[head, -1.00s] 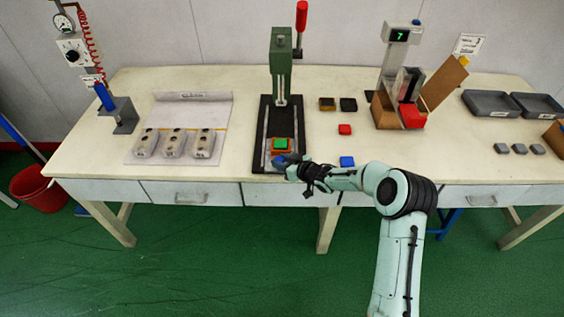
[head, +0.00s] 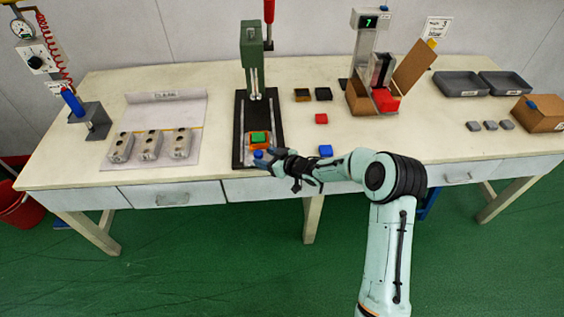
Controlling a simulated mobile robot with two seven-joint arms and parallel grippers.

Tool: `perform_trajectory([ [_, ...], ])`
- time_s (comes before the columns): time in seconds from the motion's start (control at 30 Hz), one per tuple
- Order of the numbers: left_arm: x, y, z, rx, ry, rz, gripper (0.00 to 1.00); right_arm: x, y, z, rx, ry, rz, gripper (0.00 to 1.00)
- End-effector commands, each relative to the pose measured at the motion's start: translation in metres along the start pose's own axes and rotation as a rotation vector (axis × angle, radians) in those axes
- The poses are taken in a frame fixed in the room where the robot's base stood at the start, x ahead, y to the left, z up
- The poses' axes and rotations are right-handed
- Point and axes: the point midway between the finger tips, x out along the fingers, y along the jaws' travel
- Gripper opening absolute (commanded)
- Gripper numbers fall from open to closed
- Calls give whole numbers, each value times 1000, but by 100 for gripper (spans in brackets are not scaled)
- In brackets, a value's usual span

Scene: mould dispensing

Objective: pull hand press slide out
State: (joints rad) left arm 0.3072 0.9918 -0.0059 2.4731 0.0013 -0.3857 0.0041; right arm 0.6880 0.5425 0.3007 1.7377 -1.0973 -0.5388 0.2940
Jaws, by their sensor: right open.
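The green hand press (head: 252,48) stands upright near the back of the table, with a red-handled lever beside its top. Its black base plate (head: 242,120) runs toward the front edge. On the slide at the front of this base sits an orange mould (head: 250,147) with a green block (head: 258,137) in it. A small blue knob (head: 258,154) shows at the slide's front end. My right gripper (head: 266,157) is open at this knob, reaching in from the right. Whether its fingers touch the knob is too small to tell. My left gripper is out of view.
Several grey moulds (head: 150,145) stand on a sheet at left. A dispenser with a display (head: 370,22) and grey trays (head: 460,84) stand at right.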

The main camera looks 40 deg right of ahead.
Motion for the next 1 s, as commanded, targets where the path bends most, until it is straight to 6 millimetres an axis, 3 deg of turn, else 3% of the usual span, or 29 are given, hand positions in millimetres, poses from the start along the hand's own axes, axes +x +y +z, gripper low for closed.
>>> perform_trajectory([
  [0.2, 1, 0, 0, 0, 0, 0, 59, -53, 1, 0, -2, -2, 4, 59],
  [0.4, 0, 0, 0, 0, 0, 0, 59, -88, 0, 0, -1, -1, 3, 59],
  [0.6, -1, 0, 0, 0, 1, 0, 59, -104, 0, 1, 1, -2, 0, 59],
  [1.0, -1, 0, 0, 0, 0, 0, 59, -105, -1, 1, 1, -1, -1, 59],
])
